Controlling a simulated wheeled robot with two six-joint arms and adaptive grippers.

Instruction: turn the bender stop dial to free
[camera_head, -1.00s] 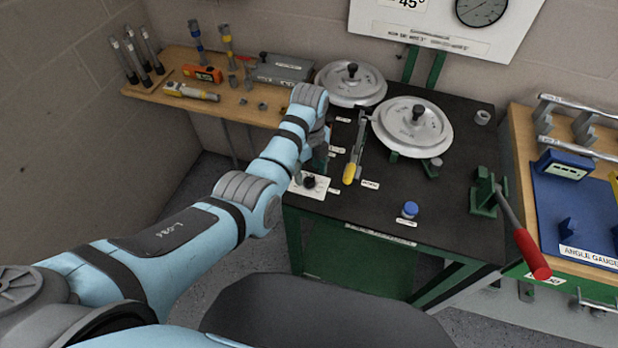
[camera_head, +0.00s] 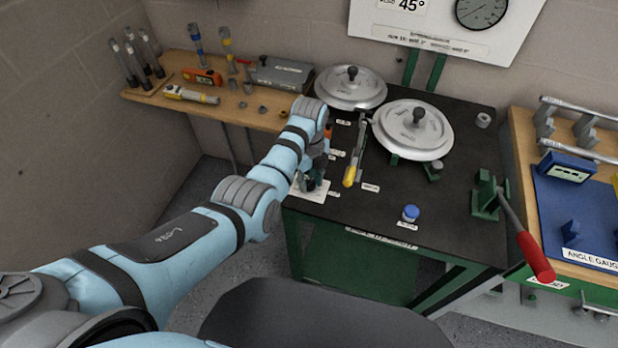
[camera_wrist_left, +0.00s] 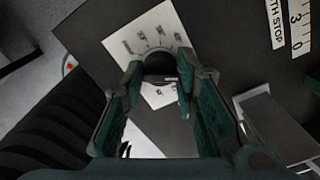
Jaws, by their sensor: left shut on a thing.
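The bender stop dial is a dark round knob on a white marked plate (camera_head: 303,193) at the near left corner of the black bench top. In the left wrist view the dial (camera_wrist_left: 158,64) sits between the fingertips, with the white plate (camera_wrist_left: 140,36) and its blurred markings around it. My left gripper (camera_head: 313,182) points down over the plate and is shut on the dial; it also shows in the left wrist view (camera_wrist_left: 162,75). The gripper mostly hides the dial in the head view, and I cannot read its setting. My right gripper is not in view.
A yellow-tipped lever (camera_head: 349,176) stands just right of my left gripper. Two round metal discs (camera_head: 351,88) are behind it. A blue-capped item (camera_head: 410,213) and a red-handled lever (camera_head: 533,256) are to the right. The front middle of the bench is mostly clear.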

